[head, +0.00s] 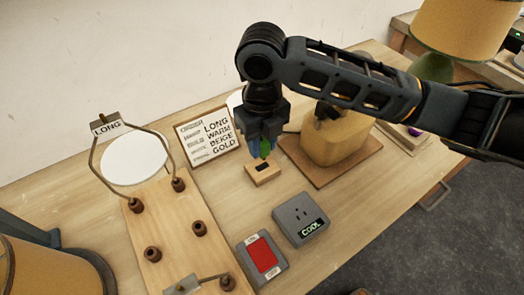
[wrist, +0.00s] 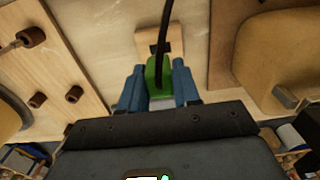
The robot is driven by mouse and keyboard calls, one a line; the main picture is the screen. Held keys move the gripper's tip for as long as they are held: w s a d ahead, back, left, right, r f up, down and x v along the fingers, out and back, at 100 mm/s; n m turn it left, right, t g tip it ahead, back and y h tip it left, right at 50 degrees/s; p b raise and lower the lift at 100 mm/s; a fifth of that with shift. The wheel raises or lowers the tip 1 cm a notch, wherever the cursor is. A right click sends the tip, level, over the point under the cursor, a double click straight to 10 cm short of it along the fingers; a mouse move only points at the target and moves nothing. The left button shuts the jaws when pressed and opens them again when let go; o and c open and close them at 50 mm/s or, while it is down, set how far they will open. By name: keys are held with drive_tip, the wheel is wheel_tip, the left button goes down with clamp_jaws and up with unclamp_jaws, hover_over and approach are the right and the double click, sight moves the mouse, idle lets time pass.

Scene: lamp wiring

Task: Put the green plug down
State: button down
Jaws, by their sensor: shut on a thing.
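The green plug (head: 265,149) is between the fingers of my gripper (head: 262,148), which is shut on it. In the wrist view the green plug (wrist: 158,77) sits between the two blue fingers of my gripper (wrist: 158,88), with a black cord running up from it. A small wooden block with a dark slot (head: 262,174) lies just below the plug in the head view. The wooden block also shows in the wrist view (wrist: 175,34), just beyond the plug. I cannot tell whether the plug touches the block.
A pegged wooden board (head: 165,225) is at left. A lamp base (head: 335,140) on a brown board is at right. An order sign (head: 209,132) lies behind.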

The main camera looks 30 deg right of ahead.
sight(262, 154)
drive_tip(key=shift+f, duration=1.8)
drive_tip(key=shift+f, duration=0.2)
drive_tip(key=c, duration=0.8)
unclamp_jaws()
drive_tip(key=shift+r, duration=0.1)
wheel_tip(262, 154, up, 12)
drive_tip(key=shift+r, duration=0.15)
